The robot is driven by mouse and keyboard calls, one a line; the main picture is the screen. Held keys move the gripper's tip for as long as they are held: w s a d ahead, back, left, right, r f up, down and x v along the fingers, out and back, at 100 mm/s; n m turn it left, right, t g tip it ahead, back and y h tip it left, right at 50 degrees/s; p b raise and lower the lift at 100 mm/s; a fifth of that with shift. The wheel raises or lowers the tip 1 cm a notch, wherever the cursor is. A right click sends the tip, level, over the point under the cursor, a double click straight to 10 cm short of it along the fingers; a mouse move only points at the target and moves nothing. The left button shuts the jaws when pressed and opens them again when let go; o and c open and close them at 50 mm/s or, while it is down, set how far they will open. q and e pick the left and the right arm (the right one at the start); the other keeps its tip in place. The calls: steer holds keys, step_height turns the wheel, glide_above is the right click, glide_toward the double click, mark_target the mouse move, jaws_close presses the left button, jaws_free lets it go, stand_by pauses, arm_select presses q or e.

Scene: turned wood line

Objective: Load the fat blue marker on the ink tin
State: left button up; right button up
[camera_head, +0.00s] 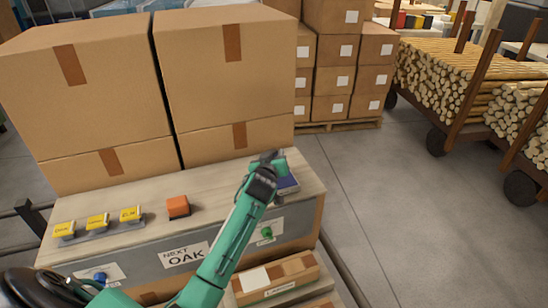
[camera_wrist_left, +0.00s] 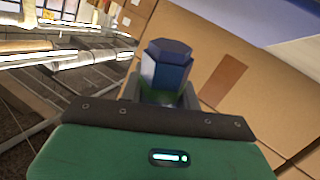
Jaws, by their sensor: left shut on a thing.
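My left gripper (camera_head: 268,160) is over the right end of the workbench. In the left wrist view, it is shut on a blue six-sided piece (camera_wrist_left: 167,72), which looks like the fat blue marker and stands up between the fingers. In the head view the gripper hides most of what it holds. A flat dark-blue item (camera_head: 288,185), which looks like the ink tin, lies on the bench right beside and partly behind the gripper. I cannot tell whether the marker touches it. My right gripper is not in view.
Large cardboard boxes (camera_head: 225,75) stand along the bench's back. An orange block (camera_head: 178,207) and yellow labelled stamps (camera_head: 97,222) sit on the bench (camera_head: 150,220) to the left. A "NEXT OAK" sign (camera_head: 185,256) is on its front. A log cart (camera_head: 470,85) stands far right.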

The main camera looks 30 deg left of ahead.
arm_select(q)
steer(key=shift+r+p, duration=1.5)
steer(key=shift+r, duration=0.6)
steer(key=shift+f, duration=0.1)
